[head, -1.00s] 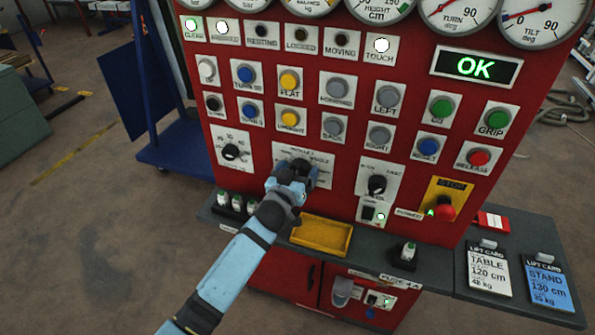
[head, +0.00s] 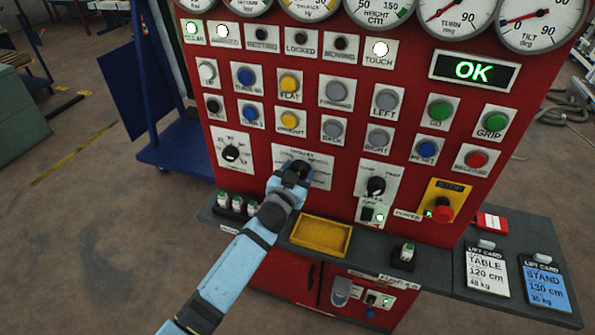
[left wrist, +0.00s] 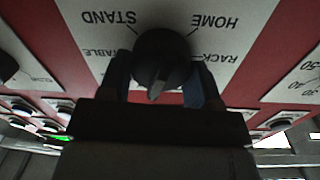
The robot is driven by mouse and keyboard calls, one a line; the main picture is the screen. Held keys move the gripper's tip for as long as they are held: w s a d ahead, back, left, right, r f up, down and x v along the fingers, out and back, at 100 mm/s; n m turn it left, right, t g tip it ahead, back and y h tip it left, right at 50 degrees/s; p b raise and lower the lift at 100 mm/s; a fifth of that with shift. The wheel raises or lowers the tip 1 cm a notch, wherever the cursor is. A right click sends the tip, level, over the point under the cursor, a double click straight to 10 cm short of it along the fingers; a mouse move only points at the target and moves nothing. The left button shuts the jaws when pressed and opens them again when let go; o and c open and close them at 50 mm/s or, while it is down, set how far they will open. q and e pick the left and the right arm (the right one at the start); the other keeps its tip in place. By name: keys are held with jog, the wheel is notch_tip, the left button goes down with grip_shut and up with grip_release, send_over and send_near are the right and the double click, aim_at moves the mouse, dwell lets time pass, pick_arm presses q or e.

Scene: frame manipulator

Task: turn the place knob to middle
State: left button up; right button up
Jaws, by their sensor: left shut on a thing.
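A round black knob (left wrist: 163,58) shows in the left wrist view on a white label plate (left wrist: 92,17). The plate reads STAND, HOME, RACK and, partly hidden, TABLE, all upside down in this view. A pale wedge on the knob points to the lower edge of the picture, slightly left. My left gripper (left wrist: 160,82) has a finger on each side of the knob and is shut on it. In the head view my left gripper (head: 290,172) reaches the same plate (head: 320,172) and hides most of the knob. My right gripper is not in view.
Other dials, left (head: 231,153) and right (head: 376,187), flank this plate on the red panel. Several push buttons sit above. A red stop button (head: 443,210) is at lower right. A yellow tray (head: 321,236) lies on the grey ledge below. The screen (head: 475,69) reads OK.

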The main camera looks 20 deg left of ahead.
pick_arm(q)
jog(key=m+p, duration=0.1)
jog(key=m, duration=0.4)
jog(key=shift+d, duration=0.15)
jog(key=shift+m, duration=0.4)
jog(key=o, duration=0.9)
jog(key=s, duration=0.9)
jog(key=s+a+b, duration=0.1)
jog(key=s, duration=0.3)
jog(key=shift+s+r, duration=0.25)
jog(key=shift+s, duration=0.1)
